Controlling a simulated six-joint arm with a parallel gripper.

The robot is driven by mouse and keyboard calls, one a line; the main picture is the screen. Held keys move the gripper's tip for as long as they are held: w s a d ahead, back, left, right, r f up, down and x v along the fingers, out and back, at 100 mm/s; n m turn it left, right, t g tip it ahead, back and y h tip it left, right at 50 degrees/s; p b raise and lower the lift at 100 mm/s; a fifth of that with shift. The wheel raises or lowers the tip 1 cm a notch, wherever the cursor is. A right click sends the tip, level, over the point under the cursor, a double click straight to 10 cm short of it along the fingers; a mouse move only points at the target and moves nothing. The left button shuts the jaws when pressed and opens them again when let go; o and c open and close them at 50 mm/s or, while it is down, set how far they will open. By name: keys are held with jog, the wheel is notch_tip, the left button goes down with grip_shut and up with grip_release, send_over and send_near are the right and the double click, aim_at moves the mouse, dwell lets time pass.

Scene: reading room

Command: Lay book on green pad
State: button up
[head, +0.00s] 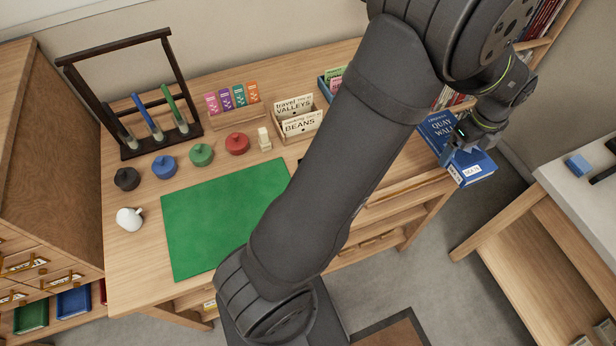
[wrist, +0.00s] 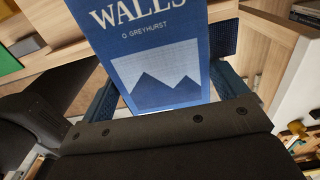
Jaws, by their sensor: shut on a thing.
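A blue book (head: 475,169) is at the right side of the head view, with "QUAY WALLS" on its cover. My gripper (head: 462,133) is shut on it, near the right end of the desk. In the wrist view the book (wrist: 160,50) stands between my two fingers, its cover with a mountain picture and "O. GREYHURST" facing the camera. The green pad (head: 215,222) lies flat on the desk, left of my arm, with nothing on it. My arm hides part of the desk to the right of the pad.
Black, blue, green and red round-knobbed objects (head: 201,154) stand behind the pad, with a small white piece (head: 264,139). A white mug-like object (head: 129,219) is left of it. A dark rack (head: 150,100), card holders (head: 298,118) and a bookshelf stand behind. A white-topped table (head: 580,190) is at right.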

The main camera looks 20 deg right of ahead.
jog(key=w+a+n, duration=0.5)
jog(key=w+a, duration=0.3)
jog(key=a, duration=0.3)
jog(key=n, duration=1.3)
send_over(244, 214)
notch_tip(244, 214, down, 10)
jog(key=shift+r, duration=0.2)
jog(key=shift+f, duration=1.95)
jog(key=shift+f, duration=0.15)
jog(key=o, duration=1)
jog(key=shift+c, duration=0.2)
